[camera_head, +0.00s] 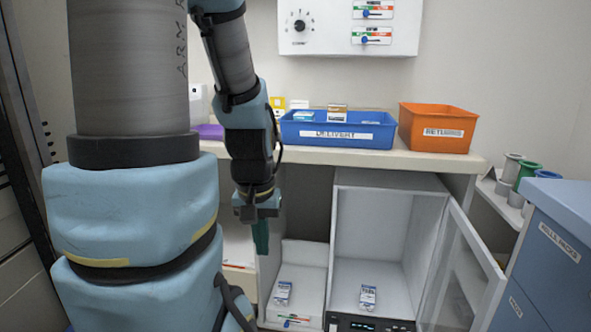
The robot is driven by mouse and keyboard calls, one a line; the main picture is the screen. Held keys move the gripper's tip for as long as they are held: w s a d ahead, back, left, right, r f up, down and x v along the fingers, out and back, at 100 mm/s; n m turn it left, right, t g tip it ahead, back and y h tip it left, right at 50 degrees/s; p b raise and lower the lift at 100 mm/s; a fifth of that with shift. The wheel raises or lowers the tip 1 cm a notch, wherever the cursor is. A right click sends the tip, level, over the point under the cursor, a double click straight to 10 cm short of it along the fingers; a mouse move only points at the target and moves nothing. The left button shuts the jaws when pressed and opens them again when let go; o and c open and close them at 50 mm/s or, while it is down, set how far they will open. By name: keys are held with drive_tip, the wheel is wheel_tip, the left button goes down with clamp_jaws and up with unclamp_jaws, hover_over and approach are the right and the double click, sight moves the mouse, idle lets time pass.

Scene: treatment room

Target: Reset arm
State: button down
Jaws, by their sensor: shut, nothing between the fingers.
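My arm fills the left side of the head view. My gripper (260,236) points down in front of the counter's front edge, left of the open cabinet. Its fingers are shut with nothing visible between them. It hangs clear of the boxes and bins, though the exact distance to the counter is hard to tell. My large arm links hide much of the left side of the room.
The counter (315,158) bears a blue delivery bin (300,135) and an orange returns bin (440,130). Below, a white cabinet (390,185) has its glass door (465,270) open to the right. Small boxes lie inside it (368,297) and on a low tray (283,292). Blue drawers (550,245) stand right.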

wheel_tip(320, 180, up, 17)
drive_tip(key=p, duration=1.4)
drive_tip(key=shift+f, duration=0.2)
